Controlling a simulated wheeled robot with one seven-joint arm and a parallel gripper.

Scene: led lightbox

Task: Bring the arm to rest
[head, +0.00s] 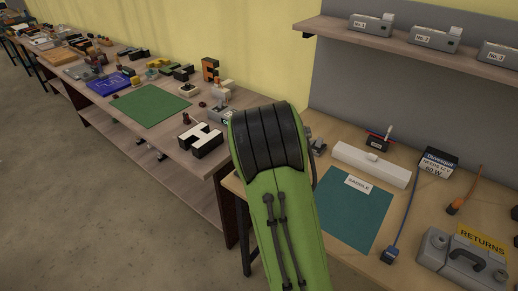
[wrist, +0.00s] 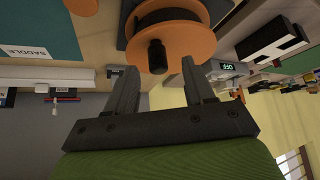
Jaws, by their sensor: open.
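My green arm (head: 285,225) with its black ribbed joint cover rises in the lower middle of the head view and hides my gripper there. In the wrist view my gripper (wrist: 158,72) shows two dark fingers spread apart, with nothing held between them. An orange spool (wrist: 198,42) with a black core and a dark knob lies just beyond the fingertips. I cannot tell how close the fingers are to it.
The right bench carries a teal mat (head: 352,212), a white bar (head: 372,164), a power supply (head: 438,164) and a grey returns box (head: 462,262). The floor (head: 80,200) is clear.

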